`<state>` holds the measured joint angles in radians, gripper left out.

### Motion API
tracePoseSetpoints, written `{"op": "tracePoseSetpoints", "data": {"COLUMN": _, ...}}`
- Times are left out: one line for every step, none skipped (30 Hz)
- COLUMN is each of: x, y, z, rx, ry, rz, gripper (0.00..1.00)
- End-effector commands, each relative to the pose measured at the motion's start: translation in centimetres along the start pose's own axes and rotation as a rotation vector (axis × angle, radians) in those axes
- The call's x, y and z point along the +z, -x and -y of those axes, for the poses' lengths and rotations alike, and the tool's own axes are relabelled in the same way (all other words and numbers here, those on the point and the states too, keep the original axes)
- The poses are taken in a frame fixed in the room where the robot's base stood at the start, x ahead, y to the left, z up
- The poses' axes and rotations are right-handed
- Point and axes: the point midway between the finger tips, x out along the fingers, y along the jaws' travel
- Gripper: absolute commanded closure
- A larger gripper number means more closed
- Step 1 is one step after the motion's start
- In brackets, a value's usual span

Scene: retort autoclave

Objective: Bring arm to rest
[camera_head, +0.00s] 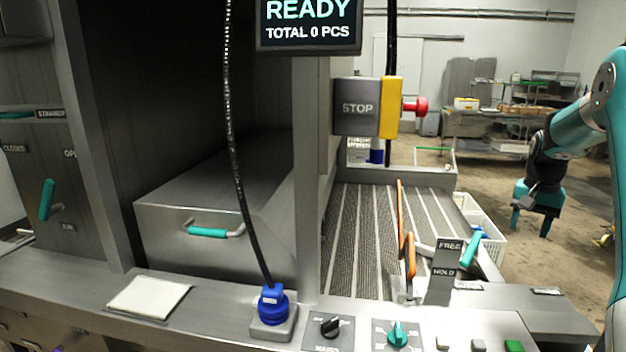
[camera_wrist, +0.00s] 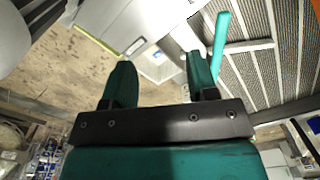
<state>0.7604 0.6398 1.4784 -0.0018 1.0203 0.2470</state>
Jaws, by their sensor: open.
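My gripper (camera_head: 533,210) hangs at the right of the head view, at the end of my teal arm, with its fingers pointing down. It is off to the right of the machine, over the floor side, and touches nothing that I can see. In the wrist view my gripper (camera_wrist: 160,85) shows two teal fingers spread apart with nothing between them.
A conveyor (camera_head: 350,245) with a teal-handled FREE/HOLD lever (camera_head: 470,249) lies left of my gripper. A white crate (camera_head: 484,226) stands beside the conveyor. A red stop button (camera_head: 416,106) sticks out above. Benches (camera_head: 500,125) stand behind; open floor lies right of the machine.

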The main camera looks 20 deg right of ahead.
Motion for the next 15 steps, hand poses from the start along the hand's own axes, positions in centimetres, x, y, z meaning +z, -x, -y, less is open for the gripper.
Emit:
{"op": "tracePoseSetpoints", "data": {"x": 0.2, "y": 0.2, "z": 0.4, "rx": -0.002, "ry": 0.011, "rz": -0.001, "gripper": 0.47}}
{"op": "tracePoseSetpoints", "data": {"x": 0.5, "y": 0.3, "z": 0.7, "rx": -0.004, "ry": 0.023, "rz": -0.001, "gripper": 0.47}}
{"op": "tracePoseSetpoints", "data": {"x": 0.9, "y": 0.5, "z": 1.1, "rx": -0.006, "ry": 0.038, "rz": -0.001, "gripper": 0.47}}
{"op": "tracePoseSetpoints", "data": {"x": 1.1, "y": 0.6, "z": 1.4, "rx": -0.008, "ry": 0.047, "rz": -0.003, "gripper": 0.47}}
{"op": "tracePoseSetpoints", "data": {"x": 1.3, "y": 0.7, "z": 1.7, "rx": -0.01, "ry": 0.057, "rz": -0.004, "gripper": 0.47}}
{"op": "tracePoseSetpoints", "data": {"x": 1.7, "y": 0.9, "z": 2.1, "rx": -0.013, "ry": 0.073, "rz": -0.004, "gripper": 0.47}}
{"op": "tracePoseSetpoints", "data": {"x": 2.0, "y": 1.0, "z": 2.5, "rx": -0.015, "ry": 0.086, "rz": -0.004, "gripper": 0.47}}
{"op": "tracePoseSetpoints", "data": {"x": 2.3, "y": 1.2, "z": 2.9, "rx": -0.018, "ry": 0.098, "rz": -0.006, "gripper": 0.47}}
{"op": "tracePoseSetpoints", "data": {"x": 2.8, "y": 1.4, "z": 3.4, "rx": -0.021, "ry": 0.116, "rz": -0.007, "gripper": 0.47}}
{"op": "tracePoseSetpoints", "data": {"x": 3.2, "y": 1.5, "z": 3.9, "rx": -0.024, "ry": 0.132, "rz": -0.007, "gripper": 0.47}}
{"op": "tracePoseSetpoints", "data": {"x": 3.7, "y": 1.7, "z": 4.3, "rx": -0.027, "ry": 0.149, "rz": -0.008, "gripper": 0.47}}
{"op": "tracePoseSetpoints", "data": {"x": 4.3, "y": 1.9, "z": 5.0, "rx": -0.031, "ry": 0.171, "rz": -0.009, "gripper": 0.47}}
{"op": "tracePoseSetpoints", "data": {"x": 4.9, "y": 2.1, "z": 5.6, "rx": -0.035, "ry": 0.194, "rz": -0.009, "gripper": 0.47}}
{"op": "tracePoseSetpoints", "data": {"x": 5.5, "y": 2.4, "z": 6.2, "rx": -0.039, "ry": 0.216, "rz": -0.01, "gripper": 0.47}}
{"op": "tracePoseSetpoints", "data": {"x": 6.5, "y": 2.7, "z": 7.1, "rx": -0.045, "ry": 0.248, "rz": -0.011, "gripper": 0.47}}
